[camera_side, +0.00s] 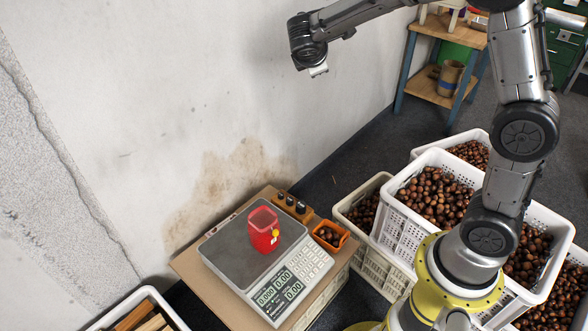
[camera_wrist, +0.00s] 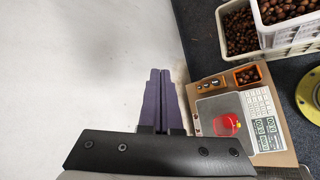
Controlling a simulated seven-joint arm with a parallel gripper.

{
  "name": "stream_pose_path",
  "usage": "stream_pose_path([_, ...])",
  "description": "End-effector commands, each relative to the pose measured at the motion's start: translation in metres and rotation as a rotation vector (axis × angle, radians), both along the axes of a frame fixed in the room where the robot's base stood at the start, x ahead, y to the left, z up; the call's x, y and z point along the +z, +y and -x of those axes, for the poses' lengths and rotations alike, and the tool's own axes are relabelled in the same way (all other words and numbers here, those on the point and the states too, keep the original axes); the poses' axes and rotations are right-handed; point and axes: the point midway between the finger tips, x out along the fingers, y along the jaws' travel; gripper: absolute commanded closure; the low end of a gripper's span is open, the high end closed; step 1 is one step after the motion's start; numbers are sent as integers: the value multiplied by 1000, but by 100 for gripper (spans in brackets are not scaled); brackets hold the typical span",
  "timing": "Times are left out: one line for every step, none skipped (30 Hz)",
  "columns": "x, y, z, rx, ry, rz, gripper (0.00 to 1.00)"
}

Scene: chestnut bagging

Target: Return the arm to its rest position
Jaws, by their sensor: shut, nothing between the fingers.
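My gripper (camera_side: 318,70) is raised high in front of the wall at the top of the side view, well above the scale and apart from everything. In the wrist view my gripper's two purple fingers (camera_wrist: 160,100) lie together, shut and empty. A red bag (camera_side: 263,229) stands upright on the grey plate of the scale (camera_side: 222,256), with a yellow tag on its side. In the wrist view the red bag (camera_wrist: 227,124) sits right of my fingers, far below. My arm reaches up from its yellow base at the right.
White crates of chestnuts (camera_side: 398,228) stand right of the scale. A small orange bin (camera_side: 330,235) with chestnuts sits at the scale's corner, next to an orange block with dark knobs (camera_side: 292,207). A wooden shelf (camera_side: 440,88) stands behind. The air around my gripper is clear.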

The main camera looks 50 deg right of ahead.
Motion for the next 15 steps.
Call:
stream_pose_path([18,-1,21,-38,-49,-48,100])
stream_pose_path([26,-1,33,-60,-75,-78,100])
stream_pose_path([36,0,50,-88,-108,-121,100])
stream_pose_path([42,1,62,-110,-131,-152,100])
stream_pose_path([47,3,75,-131,-155,-186,100])
stream_pose_path([53,5,92,-159,-188,-231,100])
stream_pose_path([58,7,104,-179,-212,-267,100])
stream_pose_path([61,9,117,-199,-237,-303,100])
stream_pose_path([64,13,134,-227,-266,-352,100])
stream_pose_path([66,16,147,-246,-289,-390,100])
stream_pose_path([67,19,160,-265,-313,-430,100])
stream_pose_path([67,25,176,-292,-341,-483,100])
stream_pose_path([66,29,189,-311,-361,-525,100])
stream_pose_path([65,34,200,-329,-381,-566,100])
stream_pose_path([63,40,215,-354,-403,-621,100])
